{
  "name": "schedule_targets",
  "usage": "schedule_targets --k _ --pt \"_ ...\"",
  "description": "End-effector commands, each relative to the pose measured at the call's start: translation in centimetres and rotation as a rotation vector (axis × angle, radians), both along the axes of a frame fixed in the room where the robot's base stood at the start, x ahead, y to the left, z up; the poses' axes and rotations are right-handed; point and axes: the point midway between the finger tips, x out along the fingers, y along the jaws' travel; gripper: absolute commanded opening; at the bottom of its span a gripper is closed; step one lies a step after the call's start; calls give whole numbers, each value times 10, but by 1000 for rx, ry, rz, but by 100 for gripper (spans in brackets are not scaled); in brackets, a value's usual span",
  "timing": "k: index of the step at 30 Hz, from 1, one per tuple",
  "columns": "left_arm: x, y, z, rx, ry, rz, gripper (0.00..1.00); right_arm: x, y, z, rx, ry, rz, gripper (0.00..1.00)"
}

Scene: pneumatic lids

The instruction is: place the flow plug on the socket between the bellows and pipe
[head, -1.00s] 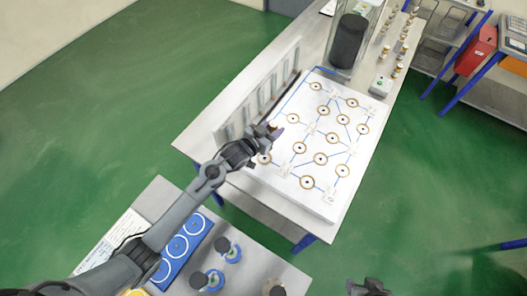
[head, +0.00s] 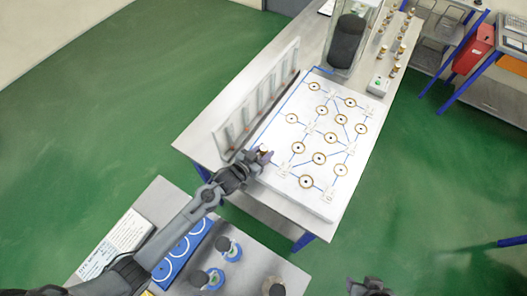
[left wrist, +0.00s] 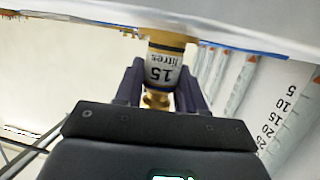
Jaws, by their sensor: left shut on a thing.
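My left gripper (head: 262,157) is at the near left edge of the white board (head: 325,205). In the left wrist view its fingers (left wrist: 160,88) are shut on a brass plug (left wrist: 163,66) with a white band reading "15 litres". The plug's upper end overlaps the board's edge in that view; I cannot tell whether they touch. The board bears several ringed sockets, among them one at the middle (head: 319,158), joined by blue lines. Its small printed symbols are too small to read. My right gripper (head: 370,288) is at the bottom edge, its jaws unclear.
A rack of upright clear tubes (head: 250,105) stands along the board's left side, close to my left gripper. A dark cylinder (head: 346,42) stands in a clear case behind the board. Several small brass pieces (head: 401,50) stand at the back right. A lower bench (head: 262,262) holds dark-topped blue items.

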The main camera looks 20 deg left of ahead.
Motion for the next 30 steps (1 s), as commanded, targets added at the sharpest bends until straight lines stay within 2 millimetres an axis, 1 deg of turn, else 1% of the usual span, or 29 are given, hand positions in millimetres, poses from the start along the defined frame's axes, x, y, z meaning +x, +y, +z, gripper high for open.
schedule_targets --k 5,9,10,15,23,26,30 --pt "1 0 1 -1 -2 0 1 0 0 0 0 0 0 43" --pt "0 0 -3 -1 -1 0 1 0 0 -3 2 0 -1 43" --pt "0 0 -4 -1 0 0 41 0 1 -3 2 0 -1 43" --pt "0 0 -3 -1 0 0 65 0 1 -2 5 1 -4 43" --pt "0 0 -3 -1 0 0 65 0 2 -2 8 0 -6 43" --pt "0 0 1 0 0 0 65 0 2 1 8 0 -6 43" --pt "-11 4 3 0 3 1 65 0 2 1 8 0 -5 43"
